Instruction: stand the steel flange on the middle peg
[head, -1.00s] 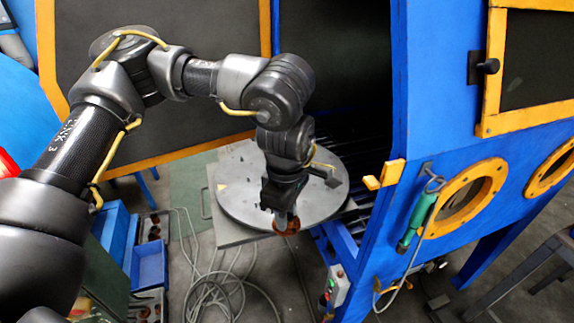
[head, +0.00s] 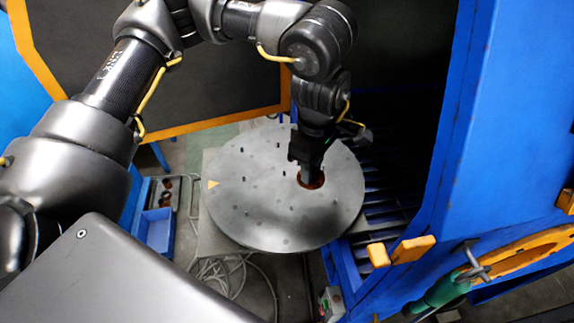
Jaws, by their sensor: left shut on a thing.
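My left gripper (head: 309,178) points down over the round grey turntable (head: 255,222). It is shut on the flange (head: 317,184), a brownish-orange ring of which only part of the rim shows below the fingers. The flange is over the right part of the disc; I cannot tell whether it touches the disc. Several short dark pegs (head: 292,207) stand on the disc, and the gripper and flange may hide others. I cannot tell which peg is the middle one. My right gripper is not in view.
The blue blaster cabinet (head: 445,150) stands at the right, with orange latch blocks (head: 413,249) near the disc. A slatted floor (head: 385,190) lies behind the disc. The open door (head: 150,90) is at the back left. Blue bins (head: 158,230) and loose cable (head: 215,275) lie below left.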

